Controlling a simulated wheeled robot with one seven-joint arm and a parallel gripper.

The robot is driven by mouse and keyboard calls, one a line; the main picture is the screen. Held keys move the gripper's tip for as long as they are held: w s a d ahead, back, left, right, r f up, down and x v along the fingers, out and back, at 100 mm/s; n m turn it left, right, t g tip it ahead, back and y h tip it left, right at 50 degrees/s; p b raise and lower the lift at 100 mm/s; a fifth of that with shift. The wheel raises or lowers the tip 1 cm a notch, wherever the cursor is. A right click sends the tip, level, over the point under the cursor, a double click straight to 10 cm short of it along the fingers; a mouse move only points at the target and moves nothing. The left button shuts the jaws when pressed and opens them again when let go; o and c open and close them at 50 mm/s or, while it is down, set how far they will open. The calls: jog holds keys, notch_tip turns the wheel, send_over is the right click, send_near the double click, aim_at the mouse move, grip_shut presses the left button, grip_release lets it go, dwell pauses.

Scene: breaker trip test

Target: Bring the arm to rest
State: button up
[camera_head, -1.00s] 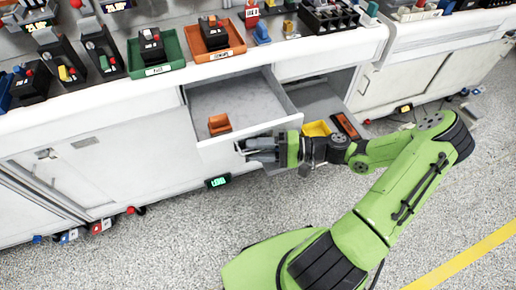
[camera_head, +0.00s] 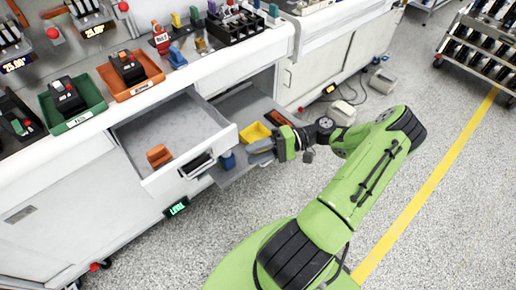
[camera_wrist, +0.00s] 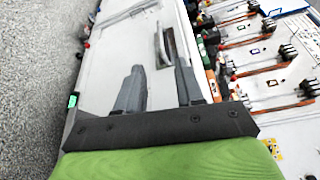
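My green arm reaches from the lower right toward the workbench. My gripper (camera_head: 252,150) is in front of the cabinet, just right of the open drawer's front. In the wrist view its two grey fingers (camera_wrist: 160,66) stand apart with nothing between them, so it is open and empty. The drawer (camera_head: 190,120) is pulled out, with a small orange block (camera_head: 159,156) inside. The drawer's dark handle (camera_head: 197,165) shows on its front, apart from the fingers in the head view.
A lower shelf right of the drawer holds a yellow bin (camera_head: 255,133) and a blue item (camera_head: 228,160). The bench top carries a green tray (camera_head: 75,118) and an orange tray (camera_head: 130,82) with breakers. A rack (camera_head: 485,55) stands far right. Speckled floor is clear at lower right.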

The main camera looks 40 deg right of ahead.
jog(key=shift+s+d, duration=0.1)
jog(key=shift+d, duration=0.1)
dwell(0.4)
jog(key=a+r+n+g+h+p, duration=0.4)
jog(key=a+r+g+h, duration=0.3)
jog(key=a+r+h, duration=0.45)
jog(key=s+a+r+n+t+h+p, duration=0.2)
jog(key=s+r+t, duration=0.4)
jog(key=s+r, duration=0.4)
notch_tip(320, 180, up, 3)
jog(key=shift+s+a+n+h, duration=0.15)
jog(key=shift+a+n+h, duration=0.3)
jog(key=shift+h, duration=0.8)
jog(key=shift+a, duration=0.1)
